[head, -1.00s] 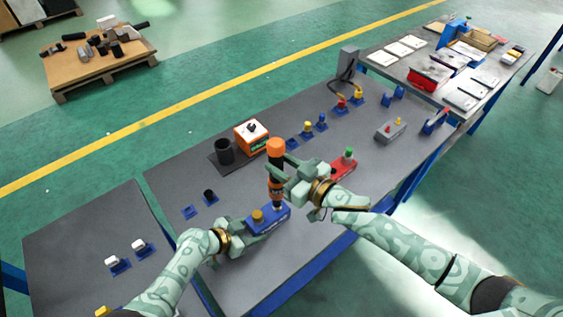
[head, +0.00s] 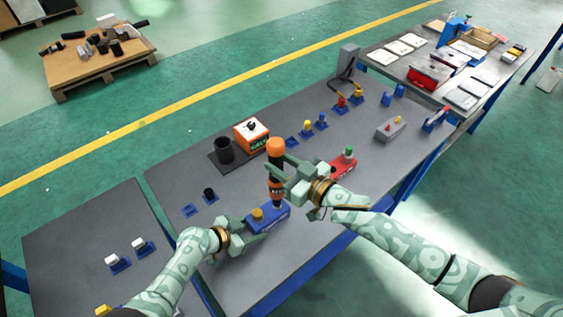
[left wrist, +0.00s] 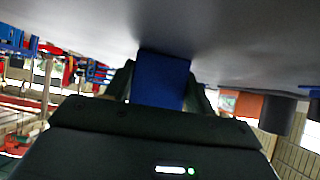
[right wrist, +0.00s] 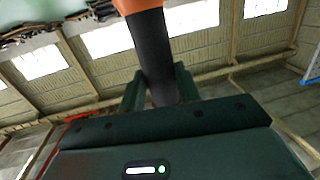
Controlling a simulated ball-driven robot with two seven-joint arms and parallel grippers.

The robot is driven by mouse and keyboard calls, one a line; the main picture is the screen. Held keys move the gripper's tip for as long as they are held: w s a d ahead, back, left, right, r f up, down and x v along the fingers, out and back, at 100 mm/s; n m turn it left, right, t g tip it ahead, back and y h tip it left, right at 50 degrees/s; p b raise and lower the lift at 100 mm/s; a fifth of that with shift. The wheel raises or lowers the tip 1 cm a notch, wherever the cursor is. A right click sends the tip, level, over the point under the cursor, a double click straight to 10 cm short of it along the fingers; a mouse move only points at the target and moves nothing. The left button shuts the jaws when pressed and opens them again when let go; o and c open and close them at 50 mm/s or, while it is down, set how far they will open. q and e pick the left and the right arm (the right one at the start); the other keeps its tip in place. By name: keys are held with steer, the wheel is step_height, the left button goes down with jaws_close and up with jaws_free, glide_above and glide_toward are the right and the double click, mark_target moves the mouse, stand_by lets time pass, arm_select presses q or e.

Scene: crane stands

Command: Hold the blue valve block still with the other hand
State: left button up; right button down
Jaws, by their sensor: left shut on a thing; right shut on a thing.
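The blue valve block (head: 271,218) lies on the grey bench, with a yellow knob (head: 257,213) on its top. My left gripper (head: 247,226) is shut on the block's left end; the blue block also shows between its fingers in the left wrist view (left wrist: 160,80). My right gripper (head: 279,180) is shut on an upright orange-and-black screwdriver-like tool (head: 275,150). The tool's dark shaft shows between the fingers in the right wrist view (right wrist: 159,60). Its lower end stands over the block's right part; exact contact at the tip is too small to tell.
A red block (head: 343,168) with a green knob lies right of my right gripper. An orange box (head: 251,135) and a black cup (head: 224,150) stand behind. Several small blue holders with coloured parts lie farther back. The bench's front-left surface (head: 235,275) is clear.

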mark_target(282, 154)
steer(key=shift+f, duration=0.65)
stand_by(0.8)
steer(key=shift+f, duration=0.25)
stand_by(2.0)
steer(key=shift+r, duration=2.9)
arm_select(q)
steer(key=o, duration=1.2)
steer(key=shift+o, duration=0.2)
